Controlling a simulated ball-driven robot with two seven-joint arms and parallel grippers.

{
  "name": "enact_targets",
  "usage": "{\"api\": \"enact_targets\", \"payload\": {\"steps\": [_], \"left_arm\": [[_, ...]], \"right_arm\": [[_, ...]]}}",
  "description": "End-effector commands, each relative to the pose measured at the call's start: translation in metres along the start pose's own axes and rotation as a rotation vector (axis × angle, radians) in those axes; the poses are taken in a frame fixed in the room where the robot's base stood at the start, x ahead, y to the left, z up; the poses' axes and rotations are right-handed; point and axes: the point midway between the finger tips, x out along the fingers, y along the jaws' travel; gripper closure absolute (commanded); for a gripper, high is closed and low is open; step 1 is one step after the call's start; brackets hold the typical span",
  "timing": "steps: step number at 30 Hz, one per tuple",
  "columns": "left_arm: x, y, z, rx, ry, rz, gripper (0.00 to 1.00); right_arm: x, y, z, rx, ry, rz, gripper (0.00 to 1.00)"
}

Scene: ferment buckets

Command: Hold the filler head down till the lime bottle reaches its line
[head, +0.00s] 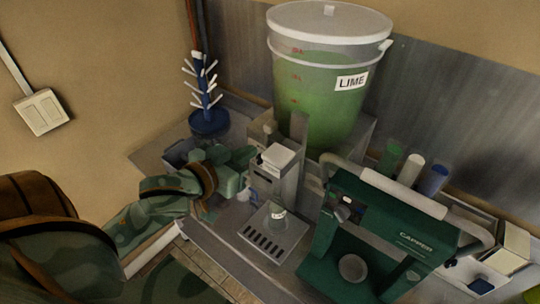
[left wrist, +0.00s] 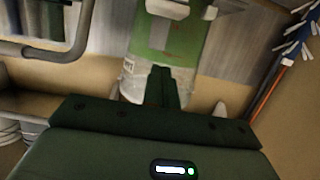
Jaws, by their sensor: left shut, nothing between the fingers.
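The lime bucket (head: 318,100) stands at the back, with green liquid behind a LIME label; it also shows upside down in the left wrist view (left wrist: 150,38). In front of it is the grey filler with a pale block (head: 279,156) on top, which looks like the filler head. A small pale thing (head: 278,211) with a dark mark stands over the drip tray (head: 262,246); I cannot tell if it is the lime bottle, and no fill line shows. My left gripper (head: 240,185) is shut and empty, just left of the filler. Its closed fingers show in the left wrist view (left wrist: 162,86). My right gripper is out of view.
A green capper (head: 400,238) with a pale handle stands close on the right. A blue drying tree (head: 208,118) stands at the back left. Green, white and blue cylinders (head: 412,171) stand behind the capper. A caps tray (head: 505,262) is at far right.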

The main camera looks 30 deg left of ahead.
Motion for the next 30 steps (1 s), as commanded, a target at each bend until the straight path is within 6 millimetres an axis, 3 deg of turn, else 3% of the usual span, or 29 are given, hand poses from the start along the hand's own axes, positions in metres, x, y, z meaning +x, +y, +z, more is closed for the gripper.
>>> {"api": "enact_targets", "payload": {"steps": [2, 6, 13, 15, 19, 30], "left_arm": [[0.014, 0.0, 0.006, 0.005, 0.007, 0.0, 1.0], [0.043, -0.001, 0.003, 0.005, 0.004, -0.002, 1.0], [0.09, -0.001, -0.001, 0.003, 0.001, -0.002, 1.0], [0.091, 0.0, 0.016, 0.001, -0.005, -0.002, 1.0], [0.095, -0.001, 0.031, 0.002, -0.003, -0.002, 1.0], [0.097, 0.0, 0.04, 0.003, -0.001, 0.0, 1.0]], "right_arm": [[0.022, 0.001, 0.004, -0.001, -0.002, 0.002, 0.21], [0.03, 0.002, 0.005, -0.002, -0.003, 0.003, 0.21], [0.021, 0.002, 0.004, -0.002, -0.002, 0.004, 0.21], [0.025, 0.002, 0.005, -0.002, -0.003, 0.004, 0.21], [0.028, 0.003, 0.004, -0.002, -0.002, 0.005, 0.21], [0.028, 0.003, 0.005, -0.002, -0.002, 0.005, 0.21]]}}
